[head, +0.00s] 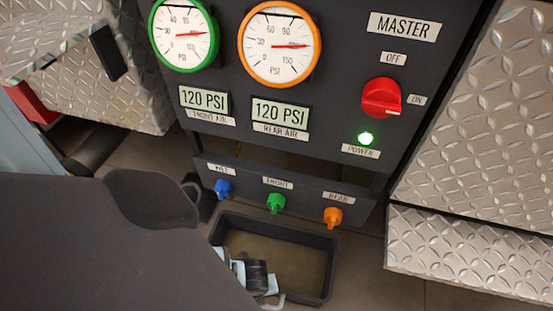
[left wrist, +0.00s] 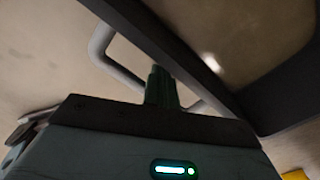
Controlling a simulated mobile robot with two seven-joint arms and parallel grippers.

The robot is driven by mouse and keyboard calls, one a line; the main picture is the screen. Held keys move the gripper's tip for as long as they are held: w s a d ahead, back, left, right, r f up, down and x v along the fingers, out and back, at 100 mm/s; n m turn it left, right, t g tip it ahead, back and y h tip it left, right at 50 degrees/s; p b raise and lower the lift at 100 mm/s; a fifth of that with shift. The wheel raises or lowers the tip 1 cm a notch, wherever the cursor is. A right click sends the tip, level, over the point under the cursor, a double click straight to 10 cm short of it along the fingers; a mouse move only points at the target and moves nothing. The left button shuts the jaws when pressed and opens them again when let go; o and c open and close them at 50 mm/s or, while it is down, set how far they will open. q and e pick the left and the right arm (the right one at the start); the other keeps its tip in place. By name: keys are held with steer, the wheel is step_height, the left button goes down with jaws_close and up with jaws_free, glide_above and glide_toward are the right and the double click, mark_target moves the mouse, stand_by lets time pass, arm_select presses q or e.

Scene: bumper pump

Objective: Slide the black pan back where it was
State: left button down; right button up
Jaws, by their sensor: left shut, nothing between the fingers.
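The black pan (head: 330,265) lies on the floor below the panel in the head view, its inside brownish. A grey handle (head: 277,302) sticks out at its near side. In the left wrist view, the pan's dark edge (left wrist: 205,50) runs diagonally, with the grey handle bar (left wrist: 121,72) beside it. My left gripper (head: 270,285) is at the pan's near edge by the handle. Its closed fingers (left wrist: 161,82) reach up at the handle loop in the left wrist view, with nothing held; I cannot tell whether they touch it. My right gripper is not in view.
The dark panel (head: 285,170) carries gauges, a red master switch (head: 381,97), and blue, green and orange valves (head: 276,203) just above the pan. Diamond-plate boxes stand at left (head: 125,85) and right (head: 470,250). Floor (head: 365,280) is free right of the pan.

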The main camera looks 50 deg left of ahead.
arm_select(q)
steer(key=shift+s+d, duration=0.45)
steer(key=shift+s, duration=0.15)
steer(key=s+d, duration=0.1)
steer(key=s+d+p, duration=0.1)
steer(key=s, duration=0.1)
steer(key=s+d+p, duration=0.1)
steer(key=s, duration=0.1)
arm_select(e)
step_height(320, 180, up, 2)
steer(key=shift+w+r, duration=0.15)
arm_select(q)
steer(key=shift+w+a, duration=0.35)
steer(key=shift+w, duration=0.25)
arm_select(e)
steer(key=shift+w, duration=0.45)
